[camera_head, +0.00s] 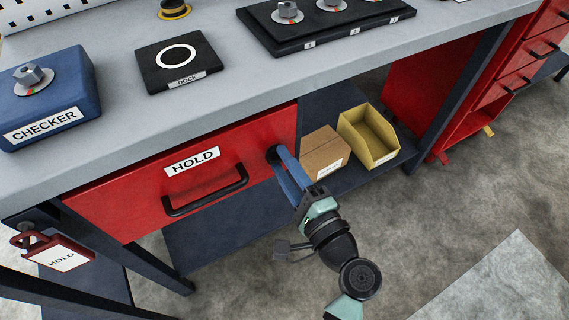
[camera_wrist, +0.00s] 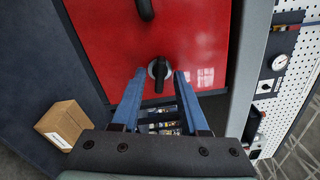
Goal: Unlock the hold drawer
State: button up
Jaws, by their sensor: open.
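The red hold drawer (camera_head: 235,150), labelled HOLD, sits under the bench top and looks closed. Its black handle (camera_head: 205,192) is below the label; the handle's end also shows at the top of the wrist view (camera_wrist: 146,9). A round lock with a black knob (camera_wrist: 158,73) is on the drawer front, right of the handle in the head view. My gripper (camera_wrist: 157,76) is open, its blue fingers on either side of the knob with gaps visible. In the head view, my gripper (camera_head: 279,158) partly hides the lock. Whether the fingertips reach past the knob's end is unclear.
A red HOLD tag (camera_head: 64,256) hangs at the bench's left. A cardboard box (camera_head: 322,153) and yellow bin (camera_head: 377,145) stand on the lower shelf, right of my gripper. The blue CHECKER box (camera_head: 50,100) and black DOCK pad (camera_head: 153,58) are on the bench top.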

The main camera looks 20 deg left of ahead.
grip_shut()
jog(key=n+b, duration=0.2)
jog(key=n, duration=0.1)
jog(key=shift+f, duration=0.1)
grip_release()
dwell(0.4)
jog(key=p+v, duration=0.1)
jog(key=v, duration=1.2)
jog(key=shift+p, duration=0.3)
